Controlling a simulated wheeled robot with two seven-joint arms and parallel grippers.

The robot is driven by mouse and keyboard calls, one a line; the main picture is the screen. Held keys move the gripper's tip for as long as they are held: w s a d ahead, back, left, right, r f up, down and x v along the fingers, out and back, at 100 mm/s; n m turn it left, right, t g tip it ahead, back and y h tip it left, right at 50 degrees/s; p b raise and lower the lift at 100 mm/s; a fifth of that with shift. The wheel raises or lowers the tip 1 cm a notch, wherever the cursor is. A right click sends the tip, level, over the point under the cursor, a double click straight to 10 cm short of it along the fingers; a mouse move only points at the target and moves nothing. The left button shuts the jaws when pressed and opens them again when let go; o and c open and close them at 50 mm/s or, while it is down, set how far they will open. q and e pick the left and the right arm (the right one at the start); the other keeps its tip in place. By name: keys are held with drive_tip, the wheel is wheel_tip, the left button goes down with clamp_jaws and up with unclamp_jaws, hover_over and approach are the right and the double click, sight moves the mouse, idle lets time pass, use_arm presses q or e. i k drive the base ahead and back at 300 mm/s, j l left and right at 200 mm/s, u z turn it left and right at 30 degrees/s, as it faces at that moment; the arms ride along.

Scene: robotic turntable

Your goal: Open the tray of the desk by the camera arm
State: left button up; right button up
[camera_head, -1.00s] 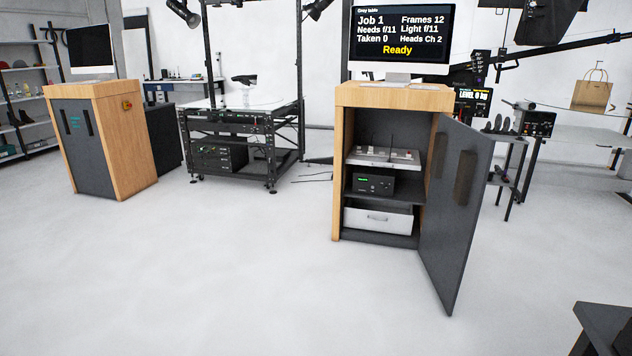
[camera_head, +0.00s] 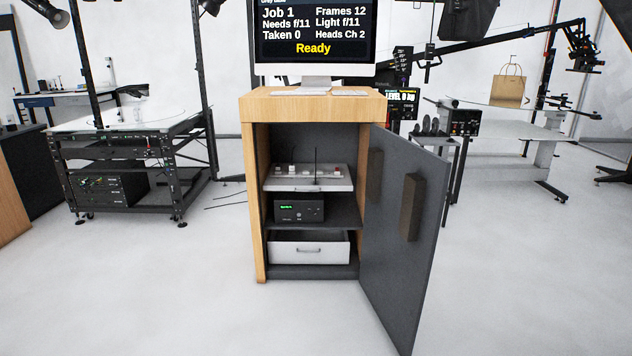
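The wooden desk (camera_head: 250,190) with the monitor (camera_head: 313,35) on top stands ahead near the middle, in front of the camera arm (camera_head: 500,40). Its dark door (camera_head: 395,270) stands wide open towards me on the right. Inside, a light tray (camera_head: 308,185) with small items and a thin antenna is on the upper shelf. A black box with a green display (camera_head: 298,209) sits below it. A white drawer-like tray (camera_head: 308,249) with a front handle is at the bottom. How far either tray is pulled out is hard to tell. Neither gripper is in view.
The open door sticks out into the floor at the right front. A black turntable frame (camera_head: 125,172) stands at left, and a wooden cabinet edge (camera_head: 10,190) at far left. A grey table (camera_head: 510,135) is behind at right. The floor in front of the desk is clear.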

sight(330, 179)
drive_tip(key=i+u, duration=0.2)
drive_tip(key=i, duration=0.45)
drive_tip(key=i+u, duration=0.15)
drive_tip(key=i, duration=0.5)
drive_tip(key=i+l+u, duration=0.2)
drive_tip(key=i, duration=0.5)
